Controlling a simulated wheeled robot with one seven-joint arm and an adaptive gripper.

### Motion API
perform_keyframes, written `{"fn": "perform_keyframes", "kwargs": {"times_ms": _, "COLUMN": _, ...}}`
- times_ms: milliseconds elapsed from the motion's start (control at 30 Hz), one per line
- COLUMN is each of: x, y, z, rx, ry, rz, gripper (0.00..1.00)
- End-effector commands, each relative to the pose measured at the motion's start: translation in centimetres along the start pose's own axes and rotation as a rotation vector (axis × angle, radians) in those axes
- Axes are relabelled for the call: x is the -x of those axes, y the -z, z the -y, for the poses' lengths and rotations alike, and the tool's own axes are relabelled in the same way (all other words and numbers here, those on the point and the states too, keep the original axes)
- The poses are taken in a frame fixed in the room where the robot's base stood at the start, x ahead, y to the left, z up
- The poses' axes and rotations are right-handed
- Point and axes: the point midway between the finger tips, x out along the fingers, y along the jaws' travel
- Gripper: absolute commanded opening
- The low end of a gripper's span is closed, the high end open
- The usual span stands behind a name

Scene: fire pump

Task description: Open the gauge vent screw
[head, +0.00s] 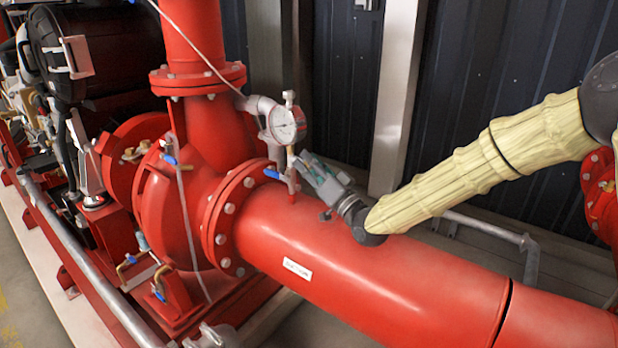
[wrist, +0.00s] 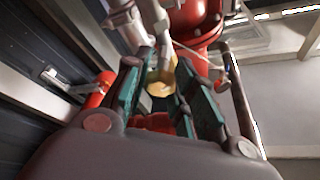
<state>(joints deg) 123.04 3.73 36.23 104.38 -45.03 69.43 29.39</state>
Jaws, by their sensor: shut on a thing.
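The round white-faced pressure gauge (head: 281,124) stands on a thin upright fitting above the red suction pipe (head: 350,250). My gripper (head: 302,162) reaches in from the right, with its fingertips beside the fitting just below the gauge. In the wrist view my gripper (wrist: 155,85) has its two green-padded fingers on either side of a brass-coloured part (wrist: 161,78), and it is shut on it. This part appears to be the gauge vent screw, but its shape is partly hidden by the fingers. How far it is turned cannot be told.
A blue valve handle (head: 272,174) sits just below and left of my fingertips. The red pump casing (head: 210,135) is to the left. A pale post (head: 398,95) and dark wall stand behind. The space above the pipe on the right is clear apart from my arm.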

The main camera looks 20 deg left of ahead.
Motion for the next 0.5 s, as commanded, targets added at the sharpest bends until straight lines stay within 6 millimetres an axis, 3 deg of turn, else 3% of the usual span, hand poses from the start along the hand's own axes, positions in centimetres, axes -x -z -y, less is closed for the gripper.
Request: {"fn": "perform_keyframes", "kwargs": {"times_ms": 500, "x": 0.14, "y": -0.46, "z": -0.37, "rx": 0.454, "ry": 0.188, "rz": 0.003, "gripper": 0.02}}
